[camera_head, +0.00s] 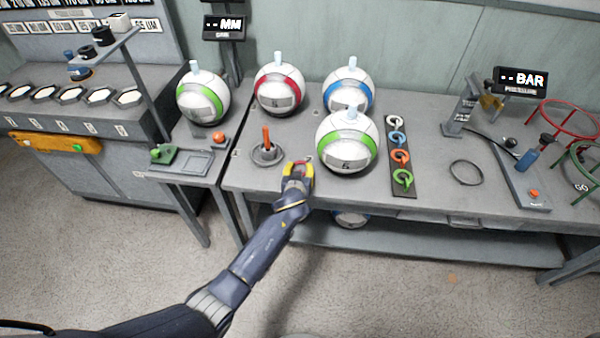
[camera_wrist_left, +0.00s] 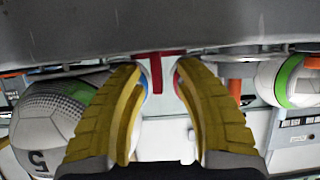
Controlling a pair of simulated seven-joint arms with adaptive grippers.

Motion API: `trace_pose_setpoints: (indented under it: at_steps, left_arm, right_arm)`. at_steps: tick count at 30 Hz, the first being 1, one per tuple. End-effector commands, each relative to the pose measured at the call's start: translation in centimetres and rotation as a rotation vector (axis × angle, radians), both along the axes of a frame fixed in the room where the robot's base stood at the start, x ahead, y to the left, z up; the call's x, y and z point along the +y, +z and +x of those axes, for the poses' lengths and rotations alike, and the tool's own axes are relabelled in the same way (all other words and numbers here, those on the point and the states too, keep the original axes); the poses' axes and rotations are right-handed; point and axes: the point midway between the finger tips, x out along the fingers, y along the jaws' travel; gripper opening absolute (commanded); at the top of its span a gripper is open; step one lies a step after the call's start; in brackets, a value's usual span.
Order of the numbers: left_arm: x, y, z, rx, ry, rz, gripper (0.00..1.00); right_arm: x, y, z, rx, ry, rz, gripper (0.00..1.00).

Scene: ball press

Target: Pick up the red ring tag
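A small red piece, which looks like the red ring tag (camera_wrist_left: 156,70), shows in the left wrist view as a T shape between the tips of my left gripper (camera_wrist_left: 162,72). Its ring is not clearly visible. In the head view my left gripper (camera_head: 298,166) is at the front edge of the table, left of the near green-banded ball, with a bit of red at its tips. Its yellow fingers stand apart, with a gap beside the red stem. I cannot tell whether either finger touches the red piece. My right gripper is not in view.
The green-banded ball (camera_head: 347,153) stands close to the right of my left gripper. A dark stand with an orange post (camera_head: 266,142) is to its left. A dark strip (camera_head: 401,160) holds white, blue, orange and green ring tags. Red-banded (camera_head: 280,76) and blue-banded (camera_head: 351,77) balls stand behind.

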Motion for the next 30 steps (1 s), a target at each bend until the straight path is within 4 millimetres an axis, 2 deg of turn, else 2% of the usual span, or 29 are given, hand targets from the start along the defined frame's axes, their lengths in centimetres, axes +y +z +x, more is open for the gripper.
trace_pose_setpoints:
  at_steps: [1, 8, 23, 30]
  left_arm:
    - [0.0, 0.0, 0.0, 0.0, 0.0, 0.0, 0.26]
    - [0.0, 0.0, 0.0, 0.0, 0.0, 0.0, 0.0]
    - [0.0, 0.1, 0.0, 0.0, 0.0, -0.001, 0.0]
    - [-0.1, 1.5, 0.0, -0.001, 0.001, -0.003, 0.0]
  right_arm:
    - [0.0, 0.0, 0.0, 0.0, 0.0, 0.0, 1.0]
    - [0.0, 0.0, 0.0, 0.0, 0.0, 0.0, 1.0]
    - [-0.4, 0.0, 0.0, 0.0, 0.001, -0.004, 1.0]
    - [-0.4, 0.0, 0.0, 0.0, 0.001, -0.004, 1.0]
